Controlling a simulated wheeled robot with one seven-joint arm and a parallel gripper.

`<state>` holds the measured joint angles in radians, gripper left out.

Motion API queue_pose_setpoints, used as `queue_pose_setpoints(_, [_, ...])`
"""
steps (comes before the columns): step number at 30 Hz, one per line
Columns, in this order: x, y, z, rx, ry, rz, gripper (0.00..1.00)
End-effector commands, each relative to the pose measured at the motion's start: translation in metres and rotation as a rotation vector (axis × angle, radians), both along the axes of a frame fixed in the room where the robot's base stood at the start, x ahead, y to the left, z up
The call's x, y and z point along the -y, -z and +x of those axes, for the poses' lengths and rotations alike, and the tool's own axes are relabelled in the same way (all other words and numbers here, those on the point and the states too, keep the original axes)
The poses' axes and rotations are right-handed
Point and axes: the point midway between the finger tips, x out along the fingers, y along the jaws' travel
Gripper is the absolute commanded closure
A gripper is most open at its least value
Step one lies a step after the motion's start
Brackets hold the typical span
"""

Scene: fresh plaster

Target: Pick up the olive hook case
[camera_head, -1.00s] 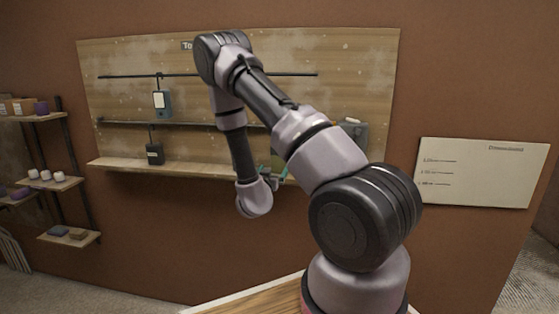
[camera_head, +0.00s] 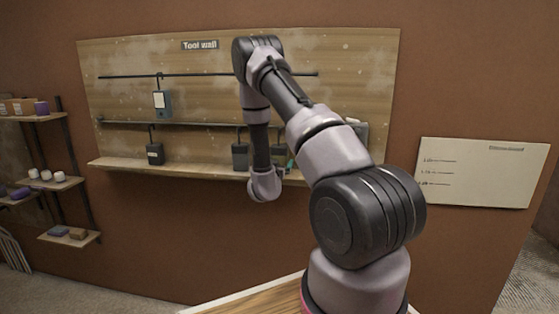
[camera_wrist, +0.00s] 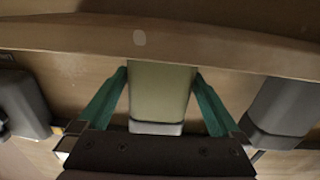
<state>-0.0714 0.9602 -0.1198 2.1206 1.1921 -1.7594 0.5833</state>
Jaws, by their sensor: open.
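The olive hook case (camera_wrist: 160,92) shows in the middle of the wrist view, with a pale band along its lower end. My gripper (camera_wrist: 160,73) is open, with one green finger on each side of the case. The fingers look close to its sides, and I cannot tell whether they touch it. In the head view my gripper (camera_head: 285,163) is in front of the tool wall near the lower shelf, mostly behind my wrist. I cannot make out the olive case there, as my arm covers that spot.
Grey cases stand left (camera_wrist: 24,105) and right (camera_wrist: 284,108) of my fingers in the wrist view. In the head view, a dark case (camera_head: 155,154), a grey case (camera_head: 240,157) and a white-labelled case (camera_head: 162,104) hang from rails. A wooden shelf (camera_head: 130,166) runs below.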

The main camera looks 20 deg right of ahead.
Motion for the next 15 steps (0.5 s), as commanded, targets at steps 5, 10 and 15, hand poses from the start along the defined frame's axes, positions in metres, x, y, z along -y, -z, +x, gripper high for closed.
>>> queue_pose_setpoints(5, [0.0, 0.0, -0.0002, 0.0, 0.0, 0.0, 0.61])
queue_pose_setpoints(10, [0.0, -0.0003, -0.0001, 0.001, 0.0, -0.001, 0.86])
queue_pose_setpoints(15, [-0.0001, -0.0024, -0.0001, 0.001, 0.0, 0.0, 0.86])
